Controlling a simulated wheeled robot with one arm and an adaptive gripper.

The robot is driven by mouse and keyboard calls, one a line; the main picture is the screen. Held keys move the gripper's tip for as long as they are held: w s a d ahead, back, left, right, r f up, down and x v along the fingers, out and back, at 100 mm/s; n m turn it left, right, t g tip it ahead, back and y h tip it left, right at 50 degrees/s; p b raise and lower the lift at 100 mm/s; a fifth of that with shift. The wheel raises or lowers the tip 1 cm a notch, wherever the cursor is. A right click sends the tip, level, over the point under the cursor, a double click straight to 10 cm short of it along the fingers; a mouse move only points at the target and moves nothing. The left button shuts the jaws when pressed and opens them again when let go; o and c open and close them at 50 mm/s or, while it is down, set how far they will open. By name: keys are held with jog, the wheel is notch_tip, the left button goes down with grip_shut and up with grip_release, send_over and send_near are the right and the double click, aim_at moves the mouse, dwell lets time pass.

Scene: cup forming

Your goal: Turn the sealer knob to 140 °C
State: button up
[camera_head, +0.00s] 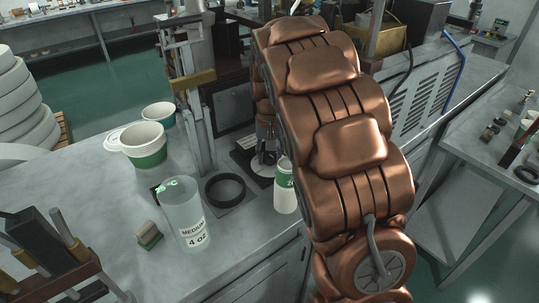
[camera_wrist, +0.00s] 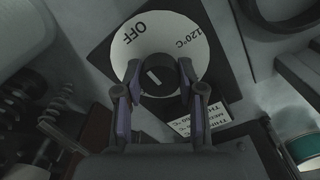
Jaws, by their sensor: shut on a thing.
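The black sealer knob (camera_wrist: 158,80) sits at the centre of a white dial (camera_wrist: 172,35) on a dark square plate. OFF shows at the dial's upper left and 120 °C at its right; no 140 °C mark is visible. A short white line on the knob slants from upper left to lower right. My gripper (camera_wrist: 160,72) is shut on the knob, one finger on each side. In the head view my gripper (camera_head: 265,140) reaches down to the dial (camera_head: 263,170), and the knob is hidden there.
A printed label (camera_wrist: 199,119) lies beside the dial. On the bench stand a clear "MEDIUM 4 OZ" container (camera_head: 184,215), a black ring (camera_head: 225,189), a green-banded white cup (camera_head: 144,146) and a green and white cup (camera_head: 285,188) close right of the dial. My arm covers the centre right.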

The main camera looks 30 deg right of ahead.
jog(key=c, duration=0.3)
